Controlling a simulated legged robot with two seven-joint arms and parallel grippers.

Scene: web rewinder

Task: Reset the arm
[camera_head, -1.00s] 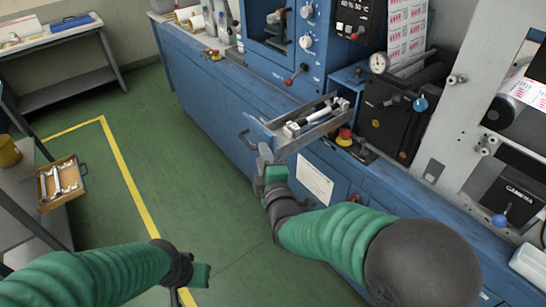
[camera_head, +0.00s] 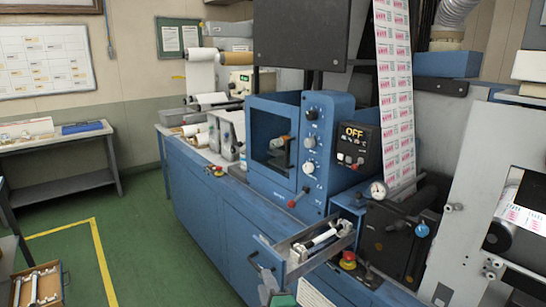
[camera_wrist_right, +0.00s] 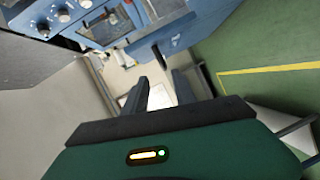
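Most of my right arm is below the head view. My left gripper is not in view.
An open wooden box (camera_head: 38,285) stands at lower left. A side table (camera_head: 55,140) stands by the wall. Green floor (camera_head: 145,235) lies clear between them.

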